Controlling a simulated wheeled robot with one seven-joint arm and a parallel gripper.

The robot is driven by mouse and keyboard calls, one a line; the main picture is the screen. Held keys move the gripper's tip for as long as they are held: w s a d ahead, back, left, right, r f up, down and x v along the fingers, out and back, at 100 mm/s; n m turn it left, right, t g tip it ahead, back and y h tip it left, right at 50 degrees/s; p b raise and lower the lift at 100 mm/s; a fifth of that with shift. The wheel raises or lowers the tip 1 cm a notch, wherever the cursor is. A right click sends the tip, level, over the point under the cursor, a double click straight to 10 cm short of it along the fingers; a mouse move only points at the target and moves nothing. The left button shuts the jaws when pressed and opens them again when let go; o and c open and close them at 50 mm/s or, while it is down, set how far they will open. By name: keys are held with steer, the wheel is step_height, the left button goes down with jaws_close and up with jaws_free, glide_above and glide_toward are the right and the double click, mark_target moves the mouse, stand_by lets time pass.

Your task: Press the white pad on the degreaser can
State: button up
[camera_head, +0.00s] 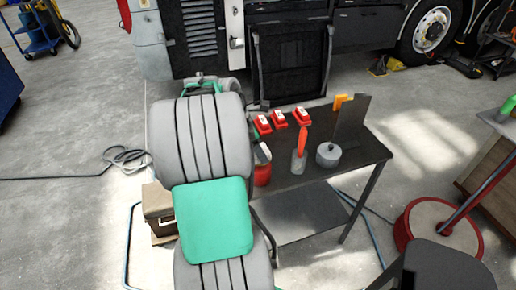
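A small red can with a dark and pale upper part (262,172) stands near the front left of the dark table. It looks like the degreaser can, but I cannot read a label. A pale patch near its top may be the white pad; it is too small to tell. A grey ribbed form partly covers the can's left side. My gripper is not in view, so nothing of mine is seen touching the can.
On the dark table (364,153) stand several red blocks with white tops (278,119), a grey bottle with a red top (299,160), a round grey pot (328,156) and an upright dark plate (351,121). A red-rimmed round base (403,228) stands right.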

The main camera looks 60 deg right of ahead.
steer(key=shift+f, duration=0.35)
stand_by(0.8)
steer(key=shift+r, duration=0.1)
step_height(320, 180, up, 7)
steer(key=p, duration=0.9)
